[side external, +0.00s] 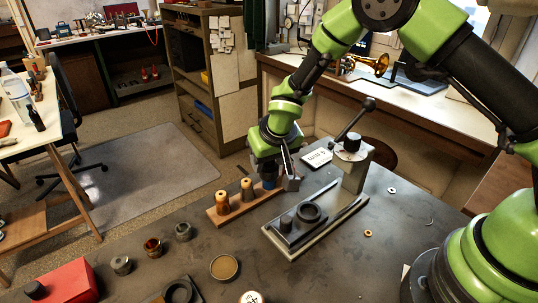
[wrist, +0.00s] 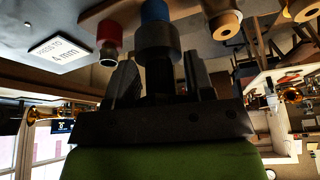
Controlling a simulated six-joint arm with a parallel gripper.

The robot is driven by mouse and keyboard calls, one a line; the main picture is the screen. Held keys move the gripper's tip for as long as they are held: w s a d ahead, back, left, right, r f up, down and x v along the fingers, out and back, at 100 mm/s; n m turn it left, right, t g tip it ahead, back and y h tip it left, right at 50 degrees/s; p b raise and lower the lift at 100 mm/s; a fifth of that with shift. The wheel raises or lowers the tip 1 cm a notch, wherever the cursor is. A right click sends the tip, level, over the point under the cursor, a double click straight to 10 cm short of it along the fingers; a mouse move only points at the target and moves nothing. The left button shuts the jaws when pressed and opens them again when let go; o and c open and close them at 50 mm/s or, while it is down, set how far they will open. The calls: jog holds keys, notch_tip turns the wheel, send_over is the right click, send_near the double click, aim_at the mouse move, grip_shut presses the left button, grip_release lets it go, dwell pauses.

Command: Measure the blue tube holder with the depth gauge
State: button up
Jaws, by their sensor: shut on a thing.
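The blue tube holder (wrist: 155,10) stands in a wooden rack (wrist: 95,12); its blue side (side external: 269,184) also shows in the side view, just below my gripper. My gripper (wrist: 160,72) is shut on a dark cylindrical piece with a wider collar, seemingly the depth gauge (wrist: 157,42). The gauge is in line with the blue holder and against or just above its top; I cannot tell if they touch. In the side view my gripper (side external: 279,174) points down over the rack's right end and hides most of the gauge.
Two tan holders (side external: 234,196) stand left in the rack; a red one (wrist: 108,34) shows in the wrist view. A lever fixture (side external: 316,222) stands close right. A white card (side external: 316,158) lies behind. Small metal cups and a red box (side external: 68,283) are front left.

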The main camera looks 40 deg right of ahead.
jog(key=shift+f, duration=0.35)
jog(key=o, duration=1.5)
jog(key=shift+r, duration=3.55)
